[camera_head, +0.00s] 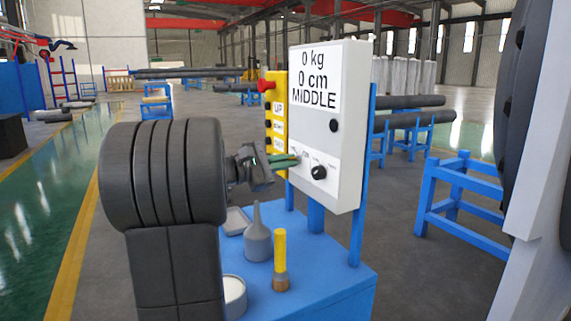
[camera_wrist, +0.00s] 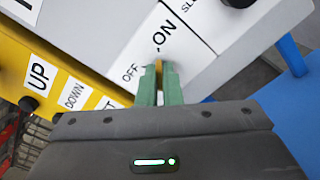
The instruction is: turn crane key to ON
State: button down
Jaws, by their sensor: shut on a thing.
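A white control box (camera_head: 348,160) stands upright on blue posts, with a display reading 0 kg, 0 cm, MIDDLE. My gripper (camera_head: 292,160) reaches it from the left, at the lower left of its front face. In the wrist view, the green fingers of my gripper (camera_wrist: 159,75) are closed around a small yellowish piece, the crane key (camera_wrist: 159,66). The OFF label (camera_wrist: 130,72) is left of the fingertips, and the ON label (camera_wrist: 170,32) is above them. The fingers hide most of the key, so its exact angle cannot be told.
A black knob (camera_head: 318,172) is right of the key. A yellow button panel (camera_head: 279,112) with a red button adjoins the box's left side. A blue table (camera_head: 335,270) below holds a grey funnel-shaped bottle (camera_head: 257,240) and a yellow-handled tool (camera_head: 280,255).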

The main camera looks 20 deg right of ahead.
jog(key=c, duration=1.6)
grip_release()
jog(key=shift+a, duration=0.1)
jog(key=s+a, duration=0.2)
jog(key=a, duration=1.1)
jog(key=shift+a+p, duration=0.25)
jog(key=shift+p, duration=0.1)
jog(key=w+d, duration=0.2)
jog(key=d, duration=1.1)
jog(key=shift+d+b, duration=0.35)
jog(key=shift+d, duration=0.05)
jog(key=shift+a, duration=0.1)
